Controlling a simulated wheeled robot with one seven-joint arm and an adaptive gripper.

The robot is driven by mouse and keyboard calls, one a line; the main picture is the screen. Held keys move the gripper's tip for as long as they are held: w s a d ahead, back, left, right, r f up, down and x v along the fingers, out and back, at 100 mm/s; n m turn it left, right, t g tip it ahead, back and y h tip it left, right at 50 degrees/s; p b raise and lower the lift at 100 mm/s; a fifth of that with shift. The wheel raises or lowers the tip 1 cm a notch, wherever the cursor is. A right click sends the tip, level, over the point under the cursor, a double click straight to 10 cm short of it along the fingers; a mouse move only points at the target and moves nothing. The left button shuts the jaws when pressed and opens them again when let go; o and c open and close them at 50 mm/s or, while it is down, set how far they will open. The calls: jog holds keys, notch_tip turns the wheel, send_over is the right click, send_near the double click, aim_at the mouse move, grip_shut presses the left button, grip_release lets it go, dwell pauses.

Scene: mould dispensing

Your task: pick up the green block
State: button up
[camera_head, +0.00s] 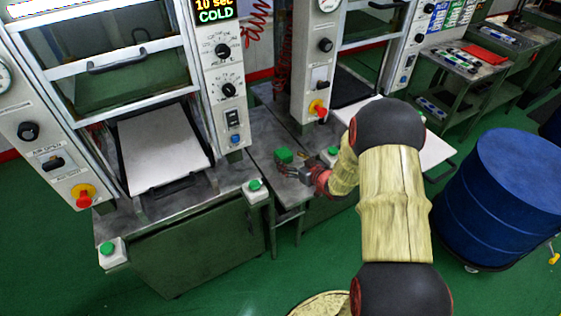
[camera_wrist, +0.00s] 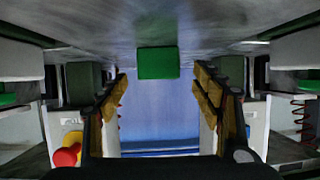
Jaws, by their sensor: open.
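The green block (camera_head: 284,156) sits on the grey metal table (camera_head: 262,133) between the two presses. My gripper (camera_head: 296,170) is low over this table, right beside the block on its near right side. In the wrist view the table surface fills the top, and the green block (camera_wrist: 158,62) shows against it, centred between my two fingers. My gripper (camera_wrist: 160,84) has its fingers spread wide, with nothing held. I cannot tell whether the fingertips reach around the block.
A press with a white plate (camera_head: 160,146) stands at left, a second press stands behind my arm. Green push buttons (camera_head: 256,186) sit at the table edges near my gripper. A blue barrel (camera_head: 500,200) stands at right. Green floor is open in front.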

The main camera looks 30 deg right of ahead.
aim_at(286, 155)
jog(key=b+x, duration=0.2)
jog(key=x, duration=0.4)
jog(key=shift+d+r, duration=0.1)
jog(key=shift+c, duration=1.3)
grip_shut()
jog(key=shift+r, duration=0.2)
